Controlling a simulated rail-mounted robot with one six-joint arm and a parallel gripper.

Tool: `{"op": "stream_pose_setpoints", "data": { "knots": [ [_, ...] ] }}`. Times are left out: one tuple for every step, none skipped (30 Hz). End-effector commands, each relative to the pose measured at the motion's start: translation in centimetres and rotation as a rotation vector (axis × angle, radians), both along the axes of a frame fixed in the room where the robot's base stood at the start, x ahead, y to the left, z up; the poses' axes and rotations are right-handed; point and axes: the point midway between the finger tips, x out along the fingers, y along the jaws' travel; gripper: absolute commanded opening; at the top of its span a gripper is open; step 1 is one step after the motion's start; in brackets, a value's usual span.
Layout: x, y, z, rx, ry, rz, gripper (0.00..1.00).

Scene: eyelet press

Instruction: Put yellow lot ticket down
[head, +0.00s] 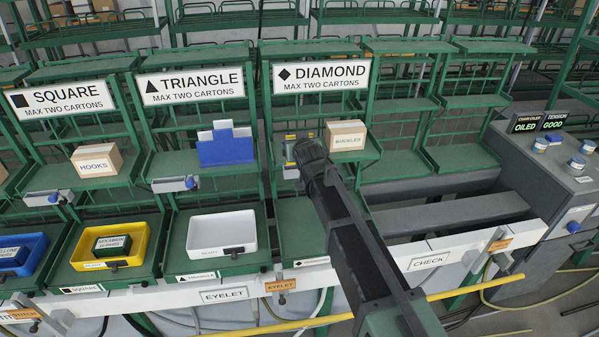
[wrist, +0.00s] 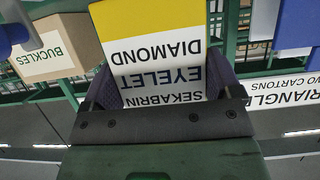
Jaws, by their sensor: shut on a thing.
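The yellow lot ticket (wrist: 150,55) is a white card with a yellow band, printed DIAMOND, EYELET and SEKABRIN, upside down in the wrist view. My gripper (wrist: 160,95) is shut on it, and the ticket stands out beyond the dark fingers. In the head view my gripper (head: 308,152) is at the diamond bay's upper shelf, under the DIAMOND sign (head: 320,76). There my arm hides most of the ticket and part of the shelf. I cannot tell whether the ticket touches anything.
A buckles carton (head: 346,136) stands just right of my gripper. A blue rack with white cards (head: 227,150) is on the triangle shelf, left. Below are an empty white tray (head: 196,249) and a yellow tray (head: 141,239) holding a green carton. The diamond bay's lower deck (head: 300,240) looks bare where visible.

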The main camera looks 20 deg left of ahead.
Motion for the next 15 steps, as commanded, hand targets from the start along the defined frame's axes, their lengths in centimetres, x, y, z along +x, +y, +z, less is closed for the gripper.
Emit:
{"op": "stream_pose_setpoints", "data": {
  "knots": [
    [0.0, 0.0, 0.1, 0.000, 0.000, 0.000, 0.62],
    [0.0, 0.0, -0.2, 0.000, 0.000, 0.000, 0.62],
    [0.0, 0.0, -0.9, 0.000, 0.000, 0.000, 0.62],
    [0.0, 0.0, -1.5, 0.000, 0.000, 0.000, 0.62],
    [0.0, 0.0, -2.3, 0.000, 0.000, 0.000, 0.62],
    [0.0, 0.0, -3.2, 0.000, 0.000, 0.000, 0.62],
    [0.0, 0.0, -3.9, 0.000, 0.000, 0.000, 0.62],
    [0.0, 0.0, -4.3, 0.000, 0.000, 0.000, 0.62],
    [0.0, 0.0, -4.5, 0.000, 0.000, 0.000, 0.62],
    [0.0, 0.0, -4.5, 0.000, 0.000, 0.000, 0.62],
    [0.0, 0.0, -4.3, 0.000, 0.000, 0.000, 0.62],
    [0.0, 0.0, -4.0, 0.000, 0.000, 0.000, 0.62],
    [0.0, 0.0, -4.0, 0.000, 0.000, 0.000, 0.62],
    [0.0, 0.0, -4.0, 0.000, 0.000, 0.000, 0.62],
    [0.0, 0.0, -3.9, 0.000, 0.000, 0.000, 0.62]
  ]
}}
